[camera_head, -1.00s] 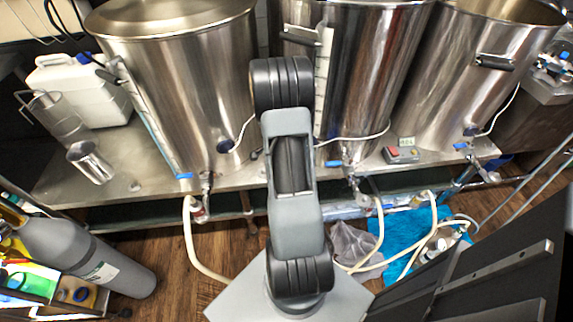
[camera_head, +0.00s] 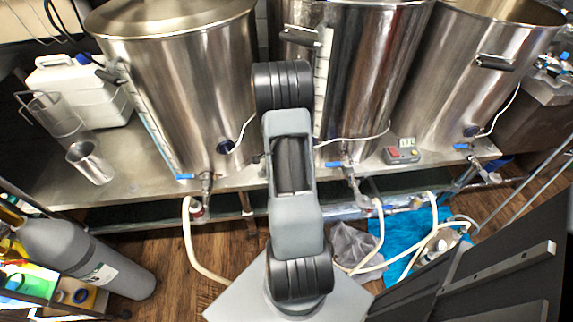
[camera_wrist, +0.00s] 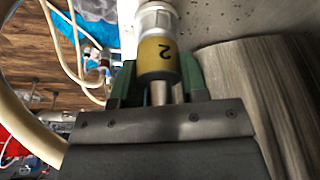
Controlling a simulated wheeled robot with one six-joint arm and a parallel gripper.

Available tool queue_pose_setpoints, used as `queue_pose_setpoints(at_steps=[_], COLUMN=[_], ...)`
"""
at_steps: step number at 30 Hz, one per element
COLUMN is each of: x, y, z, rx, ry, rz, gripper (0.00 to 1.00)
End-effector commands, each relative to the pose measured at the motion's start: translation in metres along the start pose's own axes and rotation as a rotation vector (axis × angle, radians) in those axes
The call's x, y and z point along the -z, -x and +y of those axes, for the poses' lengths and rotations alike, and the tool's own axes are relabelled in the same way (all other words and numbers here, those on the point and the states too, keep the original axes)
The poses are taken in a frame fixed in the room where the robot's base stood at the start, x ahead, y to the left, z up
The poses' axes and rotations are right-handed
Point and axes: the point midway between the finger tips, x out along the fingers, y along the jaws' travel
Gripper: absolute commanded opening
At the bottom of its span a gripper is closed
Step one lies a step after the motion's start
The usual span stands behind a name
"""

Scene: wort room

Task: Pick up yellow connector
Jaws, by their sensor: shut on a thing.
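The yellow connector (camera_wrist: 158,52) shows at the top middle of the wrist view. It is a yellow band marked with a "2", with a pale metal fitting above it and a silver stem below. My gripper (camera_wrist: 157,78) has its green fingers on both sides of the connector and is shut on it. In the head view my arm hides the gripper and the connector.
A steel cup (camera_head: 90,162) and a white jug (camera_head: 80,90) are at left. Pale hoses (camera_head: 188,240) hang below the bench. A grey gas cylinder (camera_head: 85,255) lies lower left.

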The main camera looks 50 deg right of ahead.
Motion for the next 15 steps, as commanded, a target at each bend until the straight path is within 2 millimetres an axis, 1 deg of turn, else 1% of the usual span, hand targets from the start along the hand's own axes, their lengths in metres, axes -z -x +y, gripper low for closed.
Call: queue_pose_setpoints(at_steps=[2,10,15], x=[0.0,0.001,0.004], y=[0.0,0.002,0.013], z=[0.0,0.0,-0.001], rx=[0.001,0.001,0.002], ry=[0.0,0.0,0.0], rz=[0.0,0.0,0.001], gripper=[0.12,0.12,0.12])
